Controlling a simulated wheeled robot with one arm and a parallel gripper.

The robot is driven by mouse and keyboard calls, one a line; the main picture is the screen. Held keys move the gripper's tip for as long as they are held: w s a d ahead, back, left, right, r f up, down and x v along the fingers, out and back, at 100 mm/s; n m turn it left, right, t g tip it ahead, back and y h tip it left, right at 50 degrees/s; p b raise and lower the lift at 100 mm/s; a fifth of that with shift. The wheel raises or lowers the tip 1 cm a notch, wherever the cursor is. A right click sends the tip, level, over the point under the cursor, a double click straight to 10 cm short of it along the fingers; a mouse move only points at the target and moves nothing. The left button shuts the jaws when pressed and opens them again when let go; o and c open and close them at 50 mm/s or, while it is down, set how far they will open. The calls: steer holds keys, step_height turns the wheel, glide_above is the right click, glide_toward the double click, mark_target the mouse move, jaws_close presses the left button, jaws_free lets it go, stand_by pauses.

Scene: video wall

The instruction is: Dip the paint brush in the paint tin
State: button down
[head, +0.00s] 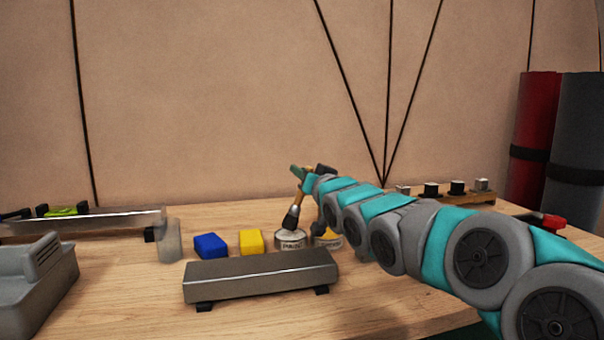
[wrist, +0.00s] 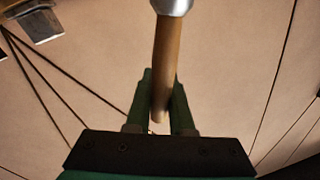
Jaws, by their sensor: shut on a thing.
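My gripper (head: 303,174) is shut on the wooden handle of the paint brush (head: 299,196). The brush is tilted slightly, with its dark head pointing down. In the wrist view the handle (wrist: 166,62) lies between the green fingers of the gripper (wrist: 162,92), and the silver ferrule shows at the top edge. A small round labelled paint tin (head: 290,240) stands on the table right under the brush head. The head is at or just above the tin's top; I cannot tell whether it is inside. A second tin (head: 328,240) stands to its right, partly behind my arm.
A metal bench-like block (head: 262,274) stands in front of the tins. A yellow block (head: 251,241), a blue block (head: 211,246) and a clear cup (head: 168,240) stand left of them. A rack with small knobs (head: 456,188) is behind my arm at right.

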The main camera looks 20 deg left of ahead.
steer(key=shift+f, duration=0.5)
stand_by(0.9)
step_height(320, 180, up, 7)
steer(key=p, duration=0.2)
steer(key=shift+p, duration=0.35)
stand_by(0.4)
stand_by(0.6)
